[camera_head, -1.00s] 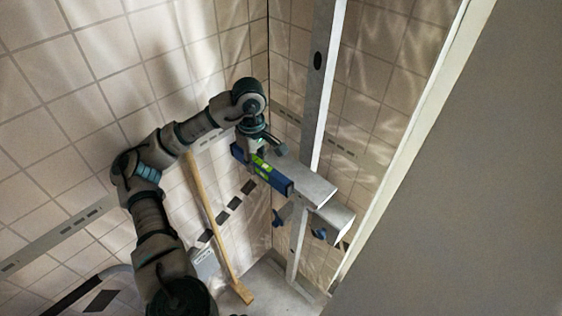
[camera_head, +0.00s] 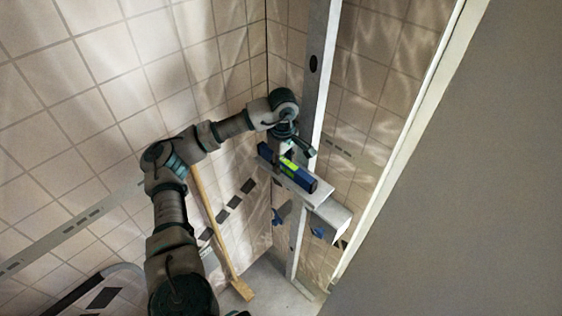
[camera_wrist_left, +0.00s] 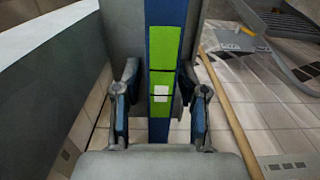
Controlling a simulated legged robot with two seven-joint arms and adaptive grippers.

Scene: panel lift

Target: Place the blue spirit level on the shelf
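The blue spirit level (camera_head: 308,183), with a bright green middle, lies along the top of the narrow grey shelf (camera_head: 322,196) in the head view. In the left wrist view the level (camera_wrist_left: 160,125) runs upright through the picture, with the grey shelf surface (camera_wrist_left: 122,30) behind it. My left gripper (camera_head: 289,151) is just above the level; its fingers are mostly hidden in the head view. In the left wrist view the gripper's two fingers (camera_wrist_left: 160,75) stand either side of the level, with gaps beside it, so it looks open. My right gripper is out of view.
A metal upright (camera_head: 318,75) stands behind the shelf. Blue clamp-like parts (camera_head: 318,232) hang under it. A wooden handle (camera_head: 212,215) leans against the tiled wall (camera_head: 90,130). A large grey panel (camera_head: 470,190) fills the right side.

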